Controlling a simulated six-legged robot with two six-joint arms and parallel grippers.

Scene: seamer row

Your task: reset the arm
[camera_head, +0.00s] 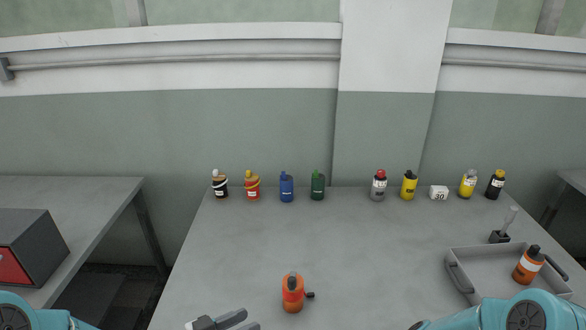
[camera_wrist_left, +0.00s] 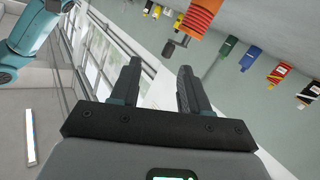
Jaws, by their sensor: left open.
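My left gripper (camera_head: 226,321) shows at the bottom edge of the head view, left of the middle, with its grey fingers apart and nothing seen between them. In the left wrist view my left gripper (camera_wrist_left: 158,72) also has its two dark fingers spread and empty. An orange bottle (camera_head: 292,294) with a dark side knob stands on the table to the right of the gripper, apart from it. This orange bottle (camera_wrist_left: 203,14) is cut off at the top of the tilted wrist view. My right gripper is out of view; only teal parts of my arms show at the lower corners.
A row of bottles, including a blue bottle (camera_head: 287,187), and a white block (camera_head: 438,192) stand along the table's back. A grey tray (camera_head: 457,256) at right holds another orange bottle (camera_head: 528,265). A dark box (camera_head: 32,240) sits on the left side table. The table's middle is clear.

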